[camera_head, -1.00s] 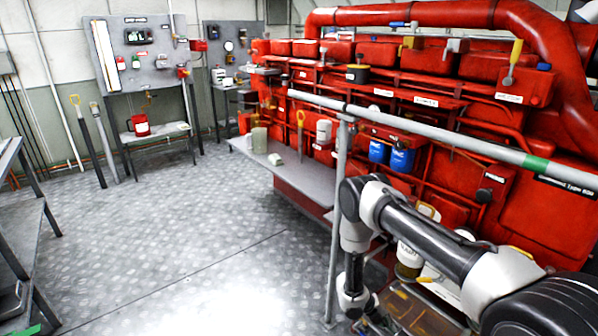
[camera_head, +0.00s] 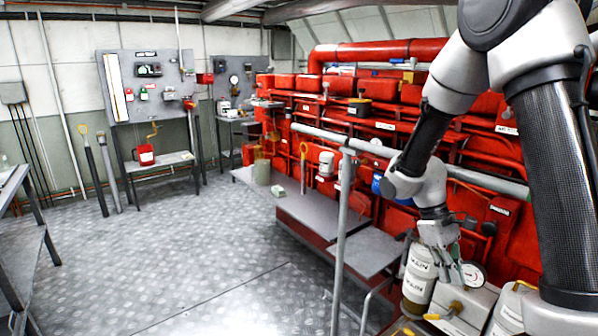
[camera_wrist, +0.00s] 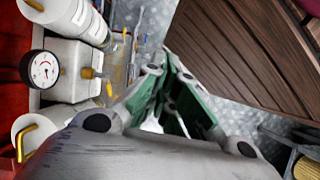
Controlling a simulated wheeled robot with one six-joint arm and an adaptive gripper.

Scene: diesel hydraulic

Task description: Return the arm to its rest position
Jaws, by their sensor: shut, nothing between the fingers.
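My arm is raised and folded at the right of the head view, with the forearm hanging down. My gripper (camera_head: 456,280) points downward at the end of it, in front of the red engine and beside the white canisters and a gauge. In the wrist view my gripper (camera_wrist: 178,62) shows its green-padded fingers close together with nothing held between them.
A red engine (camera_head: 395,110) fills the right side, with a grey rail (camera_head: 345,225) on a post before it. White canisters (camera_head: 418,275) and a pressure gauge (camera_head: 473,274) stand near my gripper. A brown slatted surface (camera_wrist: 250,55) shows in the wrist view.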

